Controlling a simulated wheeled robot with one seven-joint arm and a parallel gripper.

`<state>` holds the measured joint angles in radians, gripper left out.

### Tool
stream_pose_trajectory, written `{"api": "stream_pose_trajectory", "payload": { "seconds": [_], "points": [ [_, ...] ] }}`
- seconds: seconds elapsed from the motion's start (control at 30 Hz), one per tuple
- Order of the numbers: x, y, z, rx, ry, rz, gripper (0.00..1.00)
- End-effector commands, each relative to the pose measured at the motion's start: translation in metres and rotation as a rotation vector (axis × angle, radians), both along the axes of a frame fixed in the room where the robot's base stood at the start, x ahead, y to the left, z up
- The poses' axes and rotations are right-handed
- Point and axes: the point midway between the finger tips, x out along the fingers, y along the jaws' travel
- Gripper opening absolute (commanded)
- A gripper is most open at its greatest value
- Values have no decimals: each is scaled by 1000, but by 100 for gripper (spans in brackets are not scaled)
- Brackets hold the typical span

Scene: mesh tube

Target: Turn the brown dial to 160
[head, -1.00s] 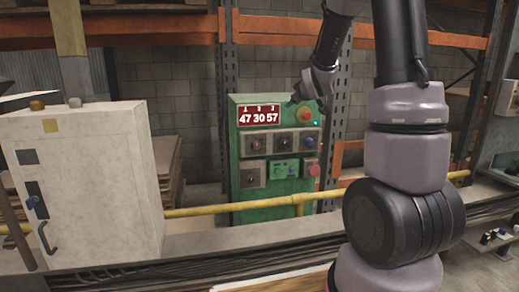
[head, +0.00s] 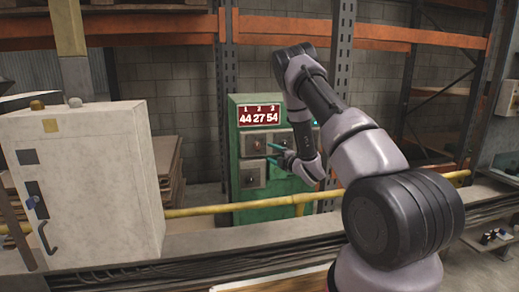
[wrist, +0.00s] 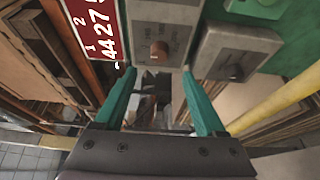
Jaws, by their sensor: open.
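The brown dial (head: 258,145) sits on a grey plate at the upper left of the green control box. In the wrist view the brown dial (wrist: 158,50) shows just beyond the fingertips, with scale marks around it too small to read. My gripper (head: 273,153) is open, its teal fingers pointing left at the front of the box, close to the dial. In the wrist view my gripper (wrist: 159,73) has nothing between its fingers, and the dial lies roughly between and ahead of the tips. The red display (head: 259,116) reads 44 27 54.
A second grey plate with a knob (head: 252,175) lies below the dial. My arm hides the box's right side. A yellow pipe (head: 200,211) runs across in front of the box. A white cabinet (head: 85,185) stands to the left.

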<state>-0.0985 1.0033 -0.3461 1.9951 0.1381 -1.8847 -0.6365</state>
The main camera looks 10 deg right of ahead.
Motion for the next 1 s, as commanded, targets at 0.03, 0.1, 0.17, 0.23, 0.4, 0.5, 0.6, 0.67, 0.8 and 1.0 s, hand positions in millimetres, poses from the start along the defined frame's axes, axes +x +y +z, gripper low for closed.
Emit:
{"api": "stream_pose_trajectory", "payload": {
  "seconds": [0.03,0.1,0.17,0.23,0.4,0.5,0.6,0.67,0.8,1.0],
  "points": [
    [8,6,0,0,-1,4,72],
    [20,10,1,1,-2,4,72],
    [32,15,1,1,-2,4,72],
    [44,21,0,0,-1,4,72],
    [69,30,0,2,1,2,72],
    [79,34,1,2,0,0,72],
    [84,36,1,3,1,1,72],
    [86,37,1,3,1,0,72],
    [86,37,1,4,2,-1,72],
    [86,36,1,3,1,-1,34]
  ]
}}
